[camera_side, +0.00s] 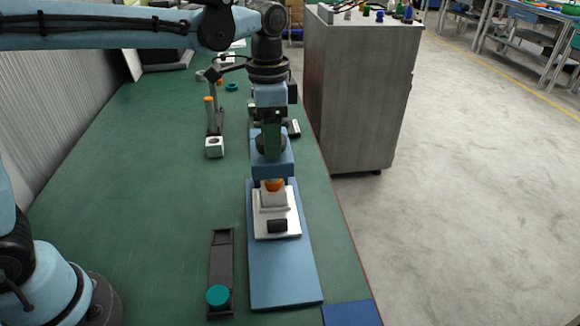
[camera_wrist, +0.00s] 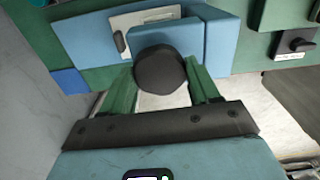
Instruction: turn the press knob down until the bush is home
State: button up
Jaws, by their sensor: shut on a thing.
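The press has a long blue base (camera_side: 285,280) with a blue bridge (camera_side: 285,165) across it. Its round black press knob (camera_side: 262,146) sits on the bridge, and it also shows in the wrist view (camera_wrist: 160,68). My gripper (camera_side: 272,148) points down from above with its green fingers on either side of the knob, shut on it. The orange bush (camera_side: 274,185) stands below the bridge at the top of a pale block (camera_side: 273,199). The bridge partly hides the bush's upper end, and I cannot tell how deep it sits.
A white plate (camera_side: 262,229) with a black grip lies on the base. A dark tray (camera_side: 221,260) with a teal cap (camera_side: 218,296) is to the left. A small white block (camera_side: 214,147) and an orange-topped post (camera_side: 209,101) stand farther back. A grey cabinet (camera_side: 360,95) stands right of the bench.

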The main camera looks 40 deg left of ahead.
jog(key=m, duration=0.5)
jog(key=shift+m, duration=0.3)
jog(key=m, duration=0.4)
jog(key=shift+m, duration=0.3)
jog(key=m, duration=0.8)
jog(key=shift+m, duration=0.3)
jog(key=o, duration=1.1)
jog(key=shift+c, duration=0.2)
notch_tip(320, 180, up, 12)
